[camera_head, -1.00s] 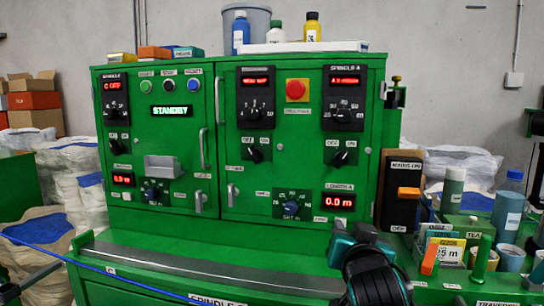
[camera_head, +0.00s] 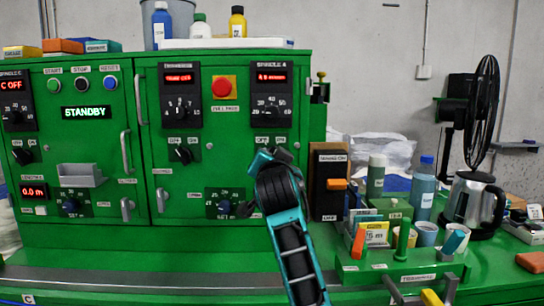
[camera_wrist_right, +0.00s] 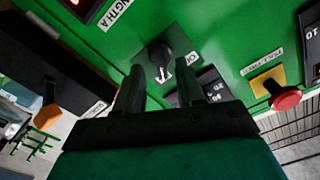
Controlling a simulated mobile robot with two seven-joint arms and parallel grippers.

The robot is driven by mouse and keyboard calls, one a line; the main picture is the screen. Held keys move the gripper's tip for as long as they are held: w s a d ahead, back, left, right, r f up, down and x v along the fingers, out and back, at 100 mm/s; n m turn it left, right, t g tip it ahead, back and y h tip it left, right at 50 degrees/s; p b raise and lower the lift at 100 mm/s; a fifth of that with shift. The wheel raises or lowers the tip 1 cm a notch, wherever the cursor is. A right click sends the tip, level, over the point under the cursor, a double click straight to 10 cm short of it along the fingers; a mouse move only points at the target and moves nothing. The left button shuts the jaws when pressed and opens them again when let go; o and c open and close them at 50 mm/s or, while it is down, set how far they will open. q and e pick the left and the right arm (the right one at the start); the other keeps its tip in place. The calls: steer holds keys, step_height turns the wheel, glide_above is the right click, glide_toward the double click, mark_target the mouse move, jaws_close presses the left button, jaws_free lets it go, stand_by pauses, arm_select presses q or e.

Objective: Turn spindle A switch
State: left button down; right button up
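The spindle A panel (camera_head: 271,95) is on the right door of the green cabinet, with a red display and a black dial. Its OFF/ON switch is mostly hidden behind my right gripper (camera_head: 270,156) in the head view. In the right wrist view the switch is a black knob (camera_wrist_right: 160,55) on a dark plate, beside the LENGTH A label. My right gripper (camera_wrist_right: 158,88) is open, its two dark fingers spread on either side of the knob's line. The knob shows just beyond the fingertips; whether they touch it I cannot tell. My left gripper is not in view.
A red stop button (camera_head: 223,87) is left of the spindle A panel and shows in the right wrist view (camera_wrist_right: 286,98). The mains box with an orange lever (camera_head: 337,184) stands right of the cabinet. Bottles, cups and a kettle (camera_head: 474,204) crowd the right bench.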

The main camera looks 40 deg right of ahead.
steer(key=shift+x, duration=1.2)
steer(key=shift+c, duration=0.2)
jaws_close()
